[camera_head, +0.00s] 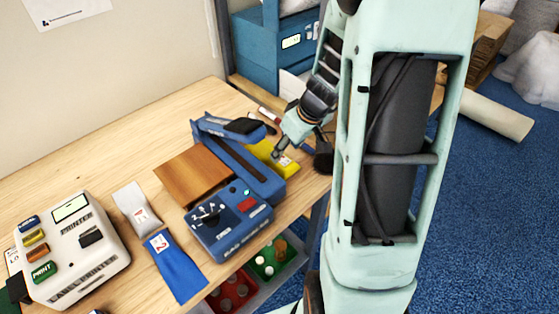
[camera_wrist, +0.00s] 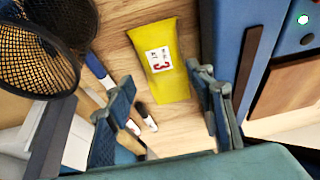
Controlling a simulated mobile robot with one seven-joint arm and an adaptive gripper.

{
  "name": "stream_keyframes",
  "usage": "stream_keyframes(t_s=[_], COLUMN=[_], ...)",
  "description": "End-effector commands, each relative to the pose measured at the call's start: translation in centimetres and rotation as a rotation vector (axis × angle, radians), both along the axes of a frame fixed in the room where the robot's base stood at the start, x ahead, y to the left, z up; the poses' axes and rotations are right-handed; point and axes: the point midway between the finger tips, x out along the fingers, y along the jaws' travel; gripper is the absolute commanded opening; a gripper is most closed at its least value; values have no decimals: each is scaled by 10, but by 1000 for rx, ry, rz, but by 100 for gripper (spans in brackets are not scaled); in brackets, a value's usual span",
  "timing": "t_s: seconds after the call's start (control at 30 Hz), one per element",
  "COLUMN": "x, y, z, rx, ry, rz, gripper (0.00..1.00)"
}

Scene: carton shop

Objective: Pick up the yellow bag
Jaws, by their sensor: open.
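The yellow bag (camera_head: 291,169) lies on the wooden table (camera_head: 105,142), just right of the blue bag sealer and partly hidden by it in the head view. In the wrist view the yellow bag (camera_wrist: 172,88) shows a white label with a red 3. My gripper (camera_head: 281,151) is over the bag's area. In the wrist view my gripper (camera_wrist: 165,118) is open and empty, with its fingers apart below the bag's lower end. Whether the fingertips touch anything cannot be told.
The blue sealer (camera_head: 229,222) stands close beside the bag. A black mesh holder (camera_wrist: 38,62) and pens (camera_wrist: 147,117) are on the other side. A blue bag (camera_head: 176,267), a grey bag (camera_head: 136,207) and a label printer (camera_head: 76,250) lie further left. Bins (camera_head: 268,262) sit below the table edge.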

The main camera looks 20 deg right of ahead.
Motion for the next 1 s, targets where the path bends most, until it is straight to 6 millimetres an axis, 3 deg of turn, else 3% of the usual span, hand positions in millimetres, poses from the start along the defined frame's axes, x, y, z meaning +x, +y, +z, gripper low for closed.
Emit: stream_keyframes(t_s=[0.4, 0.67, 1.0], x=[15, 17, 17], y=[10, 10, 10], z=[-43, -45, -45], rx=[1, 0, -1], ry=[1, -1, 0], rz=[-1, 0, 0], gripper=[49, 49, 15])
